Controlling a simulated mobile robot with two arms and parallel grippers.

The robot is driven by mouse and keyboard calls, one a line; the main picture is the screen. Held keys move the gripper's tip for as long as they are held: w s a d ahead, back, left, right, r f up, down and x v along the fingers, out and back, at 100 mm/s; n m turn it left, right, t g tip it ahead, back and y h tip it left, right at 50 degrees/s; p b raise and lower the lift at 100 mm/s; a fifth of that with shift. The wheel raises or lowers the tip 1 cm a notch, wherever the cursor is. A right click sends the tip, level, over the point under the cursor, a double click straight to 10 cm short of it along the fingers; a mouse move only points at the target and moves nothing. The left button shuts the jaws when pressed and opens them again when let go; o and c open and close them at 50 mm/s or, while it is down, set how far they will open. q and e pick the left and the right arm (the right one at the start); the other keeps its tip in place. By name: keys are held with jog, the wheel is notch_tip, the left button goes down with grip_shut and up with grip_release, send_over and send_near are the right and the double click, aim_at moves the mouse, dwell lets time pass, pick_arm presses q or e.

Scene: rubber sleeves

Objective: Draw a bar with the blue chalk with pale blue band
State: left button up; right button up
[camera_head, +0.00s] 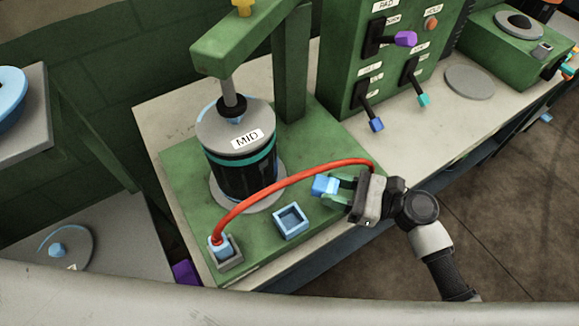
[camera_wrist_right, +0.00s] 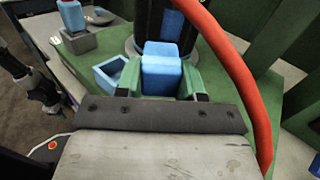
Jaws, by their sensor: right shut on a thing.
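My right gripper (camera_head: 341,188) is shut on a blue block (camera_head: 324,185), which seems to be the chalk. In the right wrist view the block (camera_wrist_right: 161,72) sits between the two green fingers (camera_wrist_right: 162,82), with a lighter blue part at its far end. A pale blue band cannot be told apart clearly. The gripper holds the block above the green base of the press, just right of the black cylinder marked MID. No drawn bar is visible near it.
An open blue square holder (camera_head: 290,221) lies below the block. A red hose (camera_head: 290,179) arcs from a blue plug in a grey socket (camera_head: 226,255) to behind my right gripper. The press cylinder (camera_head: 240,172) and a green lever panel (camera_head: 376,50) stand close by.

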aim_at(314, 184)
jog(key=shift+a, duration=0.15)
jog(key=p+x, duration=0.1)
jog(key=x, duration=0.3)
jog(key=shift+r, duration=0.1)
jog(key=shift+x, duration=1.2)
jog(key=shift+p+x, duration=0.3)
jog(key=shift+x, duration=0.8)
jog(key=shift+w, duration=0.1)
